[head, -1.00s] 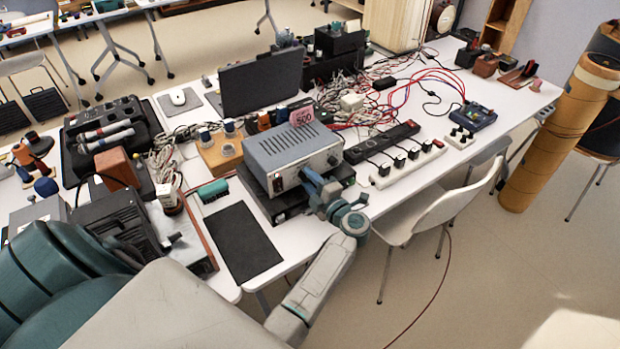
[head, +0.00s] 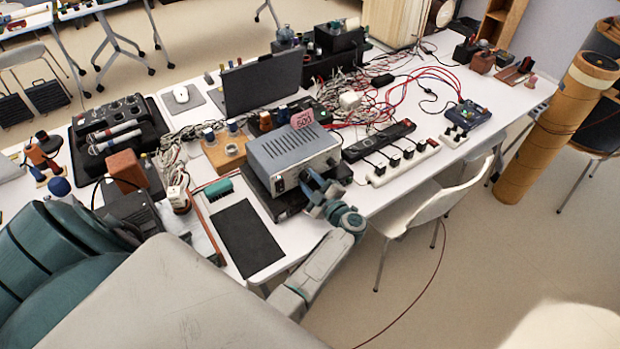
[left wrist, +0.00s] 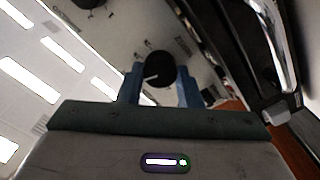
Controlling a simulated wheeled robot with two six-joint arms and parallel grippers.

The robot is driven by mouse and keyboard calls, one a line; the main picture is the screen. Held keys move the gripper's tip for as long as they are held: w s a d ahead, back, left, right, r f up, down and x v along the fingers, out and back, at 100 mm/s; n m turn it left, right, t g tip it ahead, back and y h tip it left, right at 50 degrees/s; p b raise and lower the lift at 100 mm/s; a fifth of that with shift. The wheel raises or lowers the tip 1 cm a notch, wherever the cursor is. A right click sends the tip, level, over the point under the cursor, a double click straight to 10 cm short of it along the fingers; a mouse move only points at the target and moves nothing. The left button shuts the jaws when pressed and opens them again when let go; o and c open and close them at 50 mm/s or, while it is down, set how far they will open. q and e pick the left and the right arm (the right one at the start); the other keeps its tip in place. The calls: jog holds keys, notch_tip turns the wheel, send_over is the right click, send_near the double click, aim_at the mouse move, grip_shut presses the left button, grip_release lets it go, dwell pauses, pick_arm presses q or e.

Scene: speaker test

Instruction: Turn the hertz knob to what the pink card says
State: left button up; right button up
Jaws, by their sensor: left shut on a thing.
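The grey metal box (head: 290,150) stands on a black unit on the white table, its front panel facing my left gripper (head: 312,184). The pink card (head: 302,118) stands at the box's back edge; it seems to read 500, with smaller print I cannot read. In the left wrist view, a black knob (left wrist: 159,66) with a white pointer line sits between the blue fingers of my left gripper (left wrist: 160,88), which is shut on it. The pointer slants toward the left of that picture. The panel's scale marks are too small to read. My right gripper is not in view.
Another dark knob (left wrist: 88,3) shows at the top of the left wrist view. A black power strip (head: 378,141) and a white one (head: 403,163) lie right of the box. A dark mat (head: 248,240) lies front left. A white chair (head: 430,205) stands at the table's front.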

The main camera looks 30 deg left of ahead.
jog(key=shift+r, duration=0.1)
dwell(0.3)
pick_arm(q)
jog(key=o, duration=1)
jog(key=shift+c, duration=0.2)
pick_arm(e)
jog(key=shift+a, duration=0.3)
